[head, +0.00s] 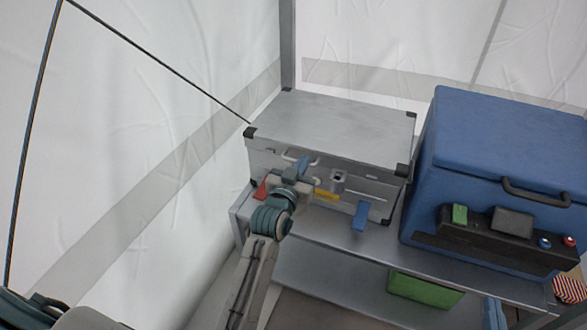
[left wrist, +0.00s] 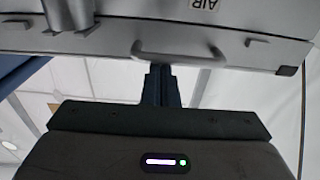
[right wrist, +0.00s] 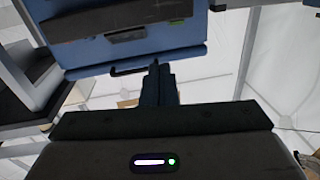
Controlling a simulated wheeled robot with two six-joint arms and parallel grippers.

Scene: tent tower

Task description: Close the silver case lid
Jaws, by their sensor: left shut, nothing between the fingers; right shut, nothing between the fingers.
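The silver case (head: 330,120) stands on the shelf in the head view. Its lid lies flat and level over the body, and I see no clear gap along the front seam. My left gripper (head: 302,168) is in front of the case's front face, partly covering the handle and latches. In the left wrist view the case (left wrist: 100,35) and its handle (left wrist: 180,56) appear upside down. My left fingers (left wrist: 160,82) are shut and empty, close to the handle; contact cannot be told. My right gripper (right wrist: 158,82) shows only in the right wrist view, shut and empty.
A blue box (head: 500,135) with a dark handle (head: 537,194) stands close right of the case; the right wrist view faces it (right wrist: 120,55). The metal shelf (head: 390,250) holds both. A green box (head: 425,290) sits below. White tent walls (head: 180,80) close off left and back.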

